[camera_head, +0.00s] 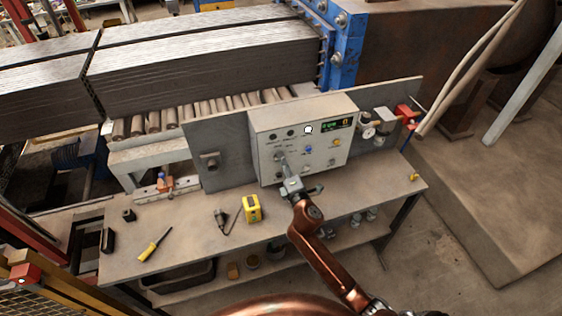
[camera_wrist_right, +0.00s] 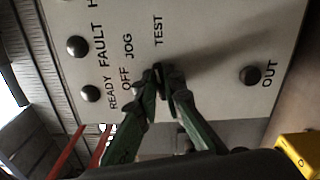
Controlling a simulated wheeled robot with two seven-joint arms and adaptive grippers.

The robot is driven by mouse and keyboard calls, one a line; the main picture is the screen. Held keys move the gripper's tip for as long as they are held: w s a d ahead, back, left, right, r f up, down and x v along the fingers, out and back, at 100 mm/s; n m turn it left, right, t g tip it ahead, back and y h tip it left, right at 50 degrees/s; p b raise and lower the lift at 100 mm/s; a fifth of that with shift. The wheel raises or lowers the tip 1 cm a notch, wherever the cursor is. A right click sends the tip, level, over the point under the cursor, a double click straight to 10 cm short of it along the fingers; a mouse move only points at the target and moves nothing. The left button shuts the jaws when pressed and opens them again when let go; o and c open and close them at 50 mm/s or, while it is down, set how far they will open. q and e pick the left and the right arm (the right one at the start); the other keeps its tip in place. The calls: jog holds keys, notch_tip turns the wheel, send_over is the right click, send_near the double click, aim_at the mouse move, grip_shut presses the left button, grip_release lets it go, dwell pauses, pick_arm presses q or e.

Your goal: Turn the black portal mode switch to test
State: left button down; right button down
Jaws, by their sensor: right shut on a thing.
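The grey control box (camera_head: 265,120) stands on the bench with small lamps, knobs and a lit green display. Its face fills the wrist view (camera_wrist_right: 205,30), with the labels OFF, JOG and TEST around the black mode switch (camera_wrist_right: 163,78). My right gripper (camera_head: 283,162) reaches the lower left of the box face. In the wrist view its green fingers (camera_wrist_right: 162,84) are shut on the black switch. The fingers hide most of the switch, so I cannot tell which label it points to. My left gripper is not in view.
Another black knob (camera_wrist_right: 250,75) marked OUT sits beside the fingers. A yellow tape measure (camera_head: 252,208), a dark pointed tool (camera_head: 220,218) and a yellow-handled screwdriver (camera_head: 154,245) lie on the bench (camera_head: 190,250). A red-handled valve (camera_head: 405,113) is on the panel at right.

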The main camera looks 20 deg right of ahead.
jog(key=shift+f+m, duration=0.1)
jog(key=shift+m, duration=1.1)
jog(key=c, duration=2)
grip_release()
jog(key=shift+c, duration=0.2)
jog(key=shift+s, duration=0.15)
jog(key=s, duration=1.1)
jog(key=shift+s+d, duration=0.2)
jog(key=shift+s, duration=0.2)
